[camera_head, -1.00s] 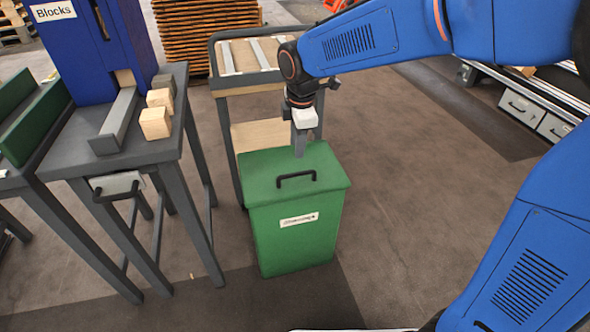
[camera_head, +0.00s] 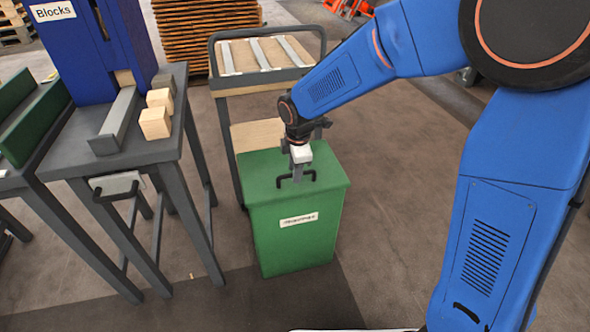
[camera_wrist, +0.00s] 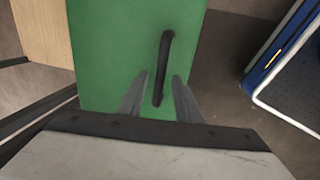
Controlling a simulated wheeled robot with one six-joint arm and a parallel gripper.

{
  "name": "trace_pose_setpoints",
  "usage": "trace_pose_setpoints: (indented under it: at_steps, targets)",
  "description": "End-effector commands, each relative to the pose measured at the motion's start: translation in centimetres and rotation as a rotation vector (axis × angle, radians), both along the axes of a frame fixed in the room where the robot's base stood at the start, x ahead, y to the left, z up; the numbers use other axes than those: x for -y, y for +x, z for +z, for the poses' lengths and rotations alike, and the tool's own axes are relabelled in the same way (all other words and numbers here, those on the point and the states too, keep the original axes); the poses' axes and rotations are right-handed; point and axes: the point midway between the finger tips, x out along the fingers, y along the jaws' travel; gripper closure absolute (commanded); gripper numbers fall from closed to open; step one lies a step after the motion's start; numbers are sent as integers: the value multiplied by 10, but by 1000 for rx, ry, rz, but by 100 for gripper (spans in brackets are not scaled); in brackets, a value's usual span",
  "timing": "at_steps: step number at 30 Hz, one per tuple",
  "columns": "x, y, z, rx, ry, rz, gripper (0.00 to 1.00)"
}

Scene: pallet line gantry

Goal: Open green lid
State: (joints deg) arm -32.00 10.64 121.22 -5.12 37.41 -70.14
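The green lid (camera_head: 325,170) sits closed on top of a green bin (camera_head: 292,240) with a white label. The lid also fills the middle of the wrist view (camera_wrist: 115,45). A black bar handle (camera_wrist: 164,65) is on the lid, and it shows partly behind my gripper in the head view (camera_head: 281,182). My gripper (camera_wrist: 158,90) is open, with its two fingers apart and the near end of the handle between their tips in the picture. In the head view my gripper (camera_head: 298,175) points down over the handle. I cannot tell whether the fingers touch it.
A cart (camera_head: 267,82) with rails on top stands behind the bin. A grey table (camera_head: 85,155) with wooden blocks (camera_head: 155,122) and a blue dispenser labelled Blocks (camera_head: 88,60) is at the left. The floor right of the bin is clear.

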Motion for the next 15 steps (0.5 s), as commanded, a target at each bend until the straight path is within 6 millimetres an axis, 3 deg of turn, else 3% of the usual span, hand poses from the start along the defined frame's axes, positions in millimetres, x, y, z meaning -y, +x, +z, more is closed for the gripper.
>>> trace_pose_setpoints:
  at_steps: [5, 9, 15]
  targets:
    - [0, 0, 0, 0, 0, 0, 69]
    - [0, 0, 0, 0, 0, 0, 100]
    - [0, 0, 1, -1, 0, 0, 100]
